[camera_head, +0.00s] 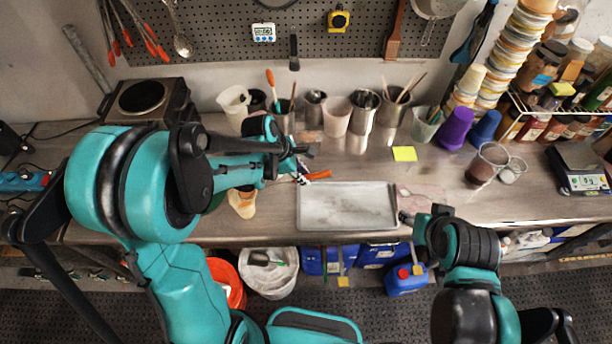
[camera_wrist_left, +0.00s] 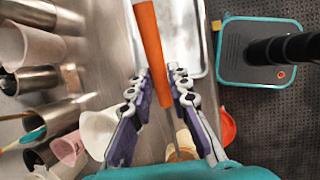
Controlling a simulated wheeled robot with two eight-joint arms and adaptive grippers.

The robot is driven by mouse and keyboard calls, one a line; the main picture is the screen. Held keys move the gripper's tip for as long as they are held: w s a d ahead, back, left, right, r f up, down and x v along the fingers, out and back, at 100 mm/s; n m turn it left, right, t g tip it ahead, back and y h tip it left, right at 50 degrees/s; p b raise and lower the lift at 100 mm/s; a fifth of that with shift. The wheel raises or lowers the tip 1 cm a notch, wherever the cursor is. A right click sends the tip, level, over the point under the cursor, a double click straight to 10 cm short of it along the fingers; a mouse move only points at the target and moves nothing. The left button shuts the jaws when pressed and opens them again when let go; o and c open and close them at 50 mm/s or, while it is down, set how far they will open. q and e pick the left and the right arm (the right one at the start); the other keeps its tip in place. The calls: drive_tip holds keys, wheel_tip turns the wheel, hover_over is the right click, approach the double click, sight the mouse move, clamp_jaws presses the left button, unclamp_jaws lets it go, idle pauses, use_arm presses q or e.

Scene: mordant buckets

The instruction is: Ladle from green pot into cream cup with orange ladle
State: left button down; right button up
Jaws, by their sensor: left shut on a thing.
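The orange ladle's handle (camera_head: 319,175) shows at my left gripper (camera_head: 302,162), above the bench left of the tray. In the left wrist view the orange handle (camera_wrist_left: 151,40) runs between the fingers of my left gripper (camera_wrist_left: 160,82), which is shut on it. The ladle's bowl is not clearly seen. A cream cup (camera_head: 242,204) stands on the bench, partly behind my left arm; a cream shape also shows in the left wrist view (camera_wrist_left: 187,141). The green pot is mostly or wholly hidden behind my left arm. My right gripper (camera_head: 405,217) is by the tray's right edge, its jaws unclear.
A metal tray (camera_head: 347,222) lies at the bench's front middle. Several metal and plastic cups, including a white one (camera_head: 234,104), line the back. A hot plate (camera_head: 143,97) is at the left, a brown-filled beaker (camera_head: 487,164) at the right. Buckets (camera_head: 268,281) stand below the front edge.

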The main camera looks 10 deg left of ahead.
use_arm(q)
drive_tip(key=shift+s+a+r+h+p, duration=0.1)
drive_tip(key=shift+a+r+h+p, duration=0.2)
drive_tip(key=shift+r, duration=0.3)
drive_tip(key=shift+a+r+h+p, duration=0.2)
drive_tip(key=shift+r+h, duration=0.1)
drive_tip(key=shift+r, duration=0.25)
drive_tip(key=shift+a+r, duration=0.15)
drive_tip(key=shift+r, duration=0.05)
drive_tip(key=shift+s+a+r+t+h+b, duration=0.2)
drive_tip(key=shift+a+r+h, duration=0.5)
drive_tip(key=shift+a, duration=0.1)
drive_tip(key=shift+s+a+r+t+h+b, duration=0.15)
drive_tip(key=shift+a+r+t+h, duration=0.05)
drive_tip(key=shift+a+r+h, duration=0.5)
drive_tip(key=s+a+r+t+h+b, duration=0.1)
drive_tip(key=a+r+h+b, duration=0.1)
drive_tip(key=a, duration=0.4)
drive_tip(key=s+a+r+n+t+h+b, duration=0.1)
drive_tip(key=a+r+h+b, duration=0.2)
drive_tip(key=a+h+b, duration=0.2)
drive_tip(key=shift+b+v, duration=0.85)
drive_tip(key=shift+b, duration=0.05)
drive_tip(key=shift+s+r, duration=0.1)
drive_tip(key=shift+r, duration=0.05)
wheel_tip(320, 180, up, 5)
drive_tip(key=p, duration=0.3)
